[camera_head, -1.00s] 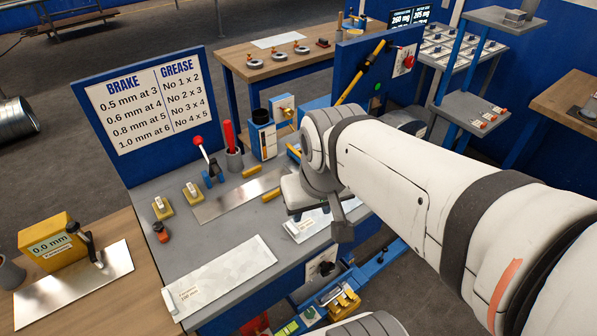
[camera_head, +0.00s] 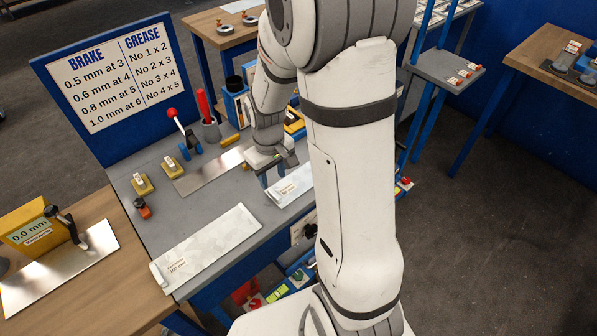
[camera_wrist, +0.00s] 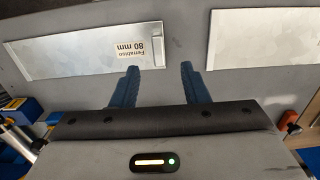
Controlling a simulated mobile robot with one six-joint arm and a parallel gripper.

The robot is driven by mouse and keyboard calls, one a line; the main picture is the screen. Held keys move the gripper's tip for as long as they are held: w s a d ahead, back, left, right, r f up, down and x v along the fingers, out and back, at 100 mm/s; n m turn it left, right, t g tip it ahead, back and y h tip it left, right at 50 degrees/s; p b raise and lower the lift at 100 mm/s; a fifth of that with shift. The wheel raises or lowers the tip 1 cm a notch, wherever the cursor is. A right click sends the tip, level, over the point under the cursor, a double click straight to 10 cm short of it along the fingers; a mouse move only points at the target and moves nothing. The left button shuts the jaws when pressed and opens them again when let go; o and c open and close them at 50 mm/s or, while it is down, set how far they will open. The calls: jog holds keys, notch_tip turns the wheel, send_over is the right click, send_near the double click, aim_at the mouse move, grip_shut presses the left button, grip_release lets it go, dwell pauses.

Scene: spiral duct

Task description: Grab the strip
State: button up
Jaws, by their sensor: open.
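Pale metal strips lie flat on the grey bench. The one labelled 80 mm (camera_wrist: 85,52) is at upper left in the wrist view and beside my gripper (camera_head: 275,177) in the head view (camera_head: 291,186). A longer labelled strip (camera_head: 212,244) lies nearer the front left, and a bare shiny strip (camera_head: 208,171) lies further back. My gripper, also in the wrist view (camera_wrist: 160,68), is open and empty. Its left fingertip appears at the labelled end of the 80 mm strip; its right one appears over bare bench. Whether they touch anything I cannot tell.
Behind stand a red-knobbed lever (camera_head: 178,130), a cup with red handles (camera_head: 209,120) and a sign board (camera_head: 110,85). Yellow blocks (camera_head: 143,184) and an orange-topped piece (camera_head: 142,208) sit at left. My arm hides the bench's right part.

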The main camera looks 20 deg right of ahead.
aim_at(275, 193)
jog(key=shift+w+d+f+p, duration=0.1)
jog(key=shift+f+p, duration=0.3)
jog(key=shift+f, duration=1.45)
jog(key=shift+w+f+p, duration=0.1)
jog(key=shift+f+p, duration=0.25)
jog(key=shift+f, duration=1.5)
jog(key=shift+c, duration=0.3)
grip_shut()
